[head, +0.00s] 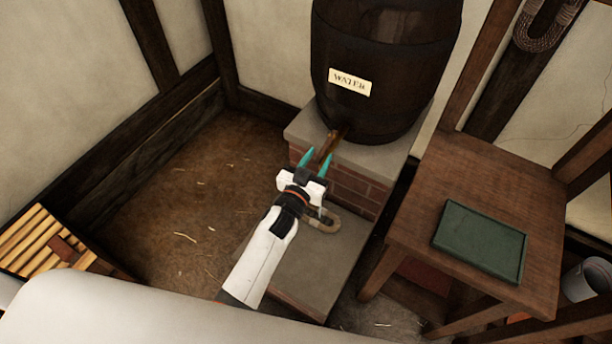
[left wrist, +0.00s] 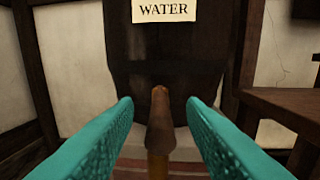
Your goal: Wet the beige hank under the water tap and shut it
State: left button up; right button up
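A dark barrel (head: 385,60) with a WATER label stands on a brick-and-stone block. Its wooden tap (head: 335,137) sticks out low at the front; the tap also shows in the left wrist view (left wrist: 160,125). My left gripper (head: 317,156) is open, with its teal fingers on either side of the tap. In the left wrist view a gap shows between the tap and each finger. The beige hank (head: 326,223) lies on the low stone step below the tap, partly hidden by my left gripper. I cannot make out running water. My right gripper is not in view.
A wooden table (head: 480,180) with a dark green tray (head: 480,241) stands at the right. A slatted wooden rack (head: 40,243) is at the lower left. A rope hank (head: 545,25) hangs at the upper right. A grey bucket (head: 588,280) is at the right edge.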

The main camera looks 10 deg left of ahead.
pick_arm(q)
jog(key=v, duration=0.9)
jog(key=shift+s+a, duration=0.1)
